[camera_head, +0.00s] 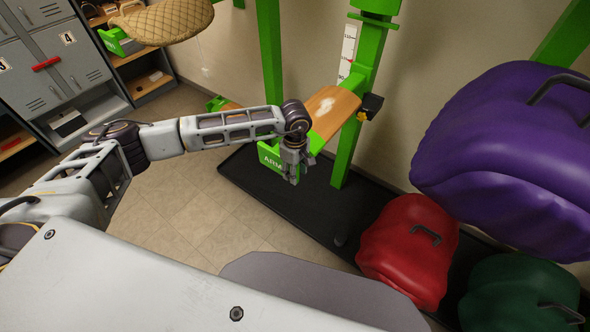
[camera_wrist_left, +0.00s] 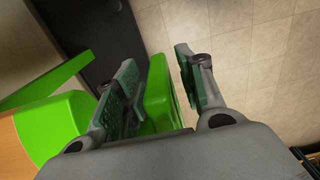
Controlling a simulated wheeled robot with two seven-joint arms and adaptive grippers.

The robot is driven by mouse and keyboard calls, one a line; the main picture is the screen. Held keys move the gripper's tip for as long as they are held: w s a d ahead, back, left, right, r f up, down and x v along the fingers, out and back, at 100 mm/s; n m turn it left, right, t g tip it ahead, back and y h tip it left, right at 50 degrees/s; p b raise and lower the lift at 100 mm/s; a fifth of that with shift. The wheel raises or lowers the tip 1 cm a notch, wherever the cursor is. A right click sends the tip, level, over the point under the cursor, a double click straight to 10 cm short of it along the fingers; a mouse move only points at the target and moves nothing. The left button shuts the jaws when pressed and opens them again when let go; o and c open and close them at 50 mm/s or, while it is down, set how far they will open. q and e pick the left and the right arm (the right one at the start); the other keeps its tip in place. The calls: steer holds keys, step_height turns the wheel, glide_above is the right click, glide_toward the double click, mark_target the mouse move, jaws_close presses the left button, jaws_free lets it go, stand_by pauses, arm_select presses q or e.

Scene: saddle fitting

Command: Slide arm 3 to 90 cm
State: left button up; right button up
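The green arm, its end plate (camera_head: 272,160) lettered "ARM" (number hidden), has a wooden top (camera_head: 330,108) and sits on a green upright post (camera_head: 362,75). A black block with a yellow part (camera_head: 371,105) is on the post beside it. A white scale strip (camera_head: 347,48) runs along the post; the arm stands near its lower visible end. My left gripper (camera_head: 291,172) is at the arm's front end. In the left wrist view, its fingers (camera_wrist_left: 160,88) are apart, with the green end piece (camera_wrist_left: 158,100) between them; contact is unclear. My right gripper is out of view.
A tan woven pad (camera_head: 165,22) is at the upper left, before grey lockers (camera_head: 65,60). A black floor mat (camera_head: 300,205) lies under the post.

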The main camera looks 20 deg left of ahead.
arm_select(q)
steer(key=shift+c, duration=0.3)
jaws_close()
steer(key=shift+f, duration=0.1)
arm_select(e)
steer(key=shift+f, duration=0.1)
